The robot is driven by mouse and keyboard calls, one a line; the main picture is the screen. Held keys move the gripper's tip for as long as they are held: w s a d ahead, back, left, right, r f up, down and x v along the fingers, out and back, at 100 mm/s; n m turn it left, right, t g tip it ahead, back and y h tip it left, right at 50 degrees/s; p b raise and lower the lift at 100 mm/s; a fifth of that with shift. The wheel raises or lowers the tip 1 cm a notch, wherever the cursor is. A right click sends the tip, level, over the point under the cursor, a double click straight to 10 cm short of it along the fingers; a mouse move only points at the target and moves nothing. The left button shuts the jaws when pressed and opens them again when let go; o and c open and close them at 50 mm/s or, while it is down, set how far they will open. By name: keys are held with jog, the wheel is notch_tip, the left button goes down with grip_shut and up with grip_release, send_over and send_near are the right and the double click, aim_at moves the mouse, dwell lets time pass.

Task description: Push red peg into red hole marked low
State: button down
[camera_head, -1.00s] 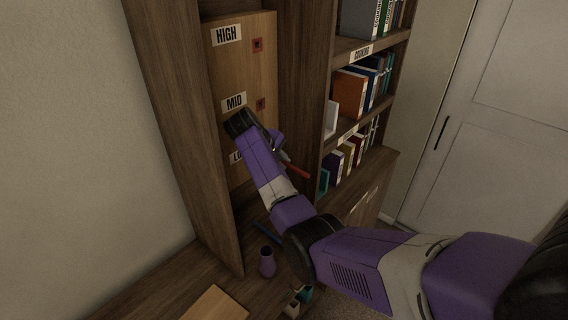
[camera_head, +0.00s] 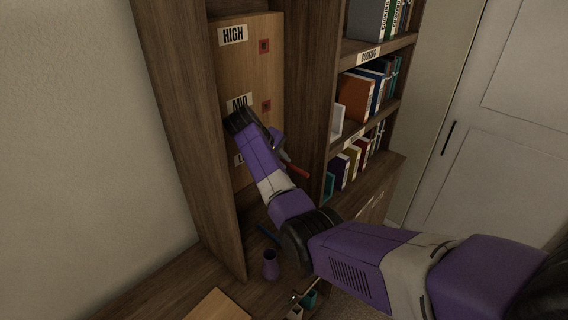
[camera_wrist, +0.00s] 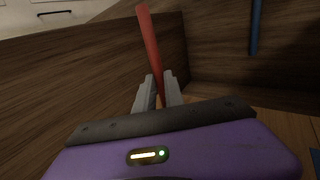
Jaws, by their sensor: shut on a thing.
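My gripper (camera_wrist: 158,88) is shut on the red peg (camera_wrist: 149,42), which sticks out beyond the fingers in the wrist view. In the head view the red peg (camera_head: 297,171) shows to the right of my wrist, tilted. The wooden board (camera_head: 240,70) stands upright in the shelf bay, with labels HIGH (camera_head: 233,36), MID (camera_head: 239,102) and a lower one mostly hidden behind my arm. Red-framed holes show beside HIGH (camera_head: 264,46) and MID (camera_head: 266,106). The hole at the low label is hidden by my arm.
A blue peg (camera_head: 267,233) lies on the lower surface and also shows in the wrist view (camera_wrist: 256,26). A purple vase (camera_head: 270,265) stands near the front. Shelf walls (camera_head: 185,130) flank the board closely. Bookshelves (camera_head: 372,65) stand to the right.

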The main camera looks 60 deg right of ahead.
jog(key=shift+w+d+b, duration=0.25)
jog(key=shift+w+b, duration=0.6)
jog(key=shift+w, duration=0.05)
jog(key=shift+w+d+b, duration=0.2)
jog(key=shift+w+b, duration=0.6)
jog(key=shift+w, duration=0.05)
jog(key=c, duration=1.3)
grip_release()
jog(key=shift+c, duration=0.2)
jog(key=b+v, duration=0.1)
jog(key=v, duration=0.7)
jog(key=shift+w, duration=0.1)
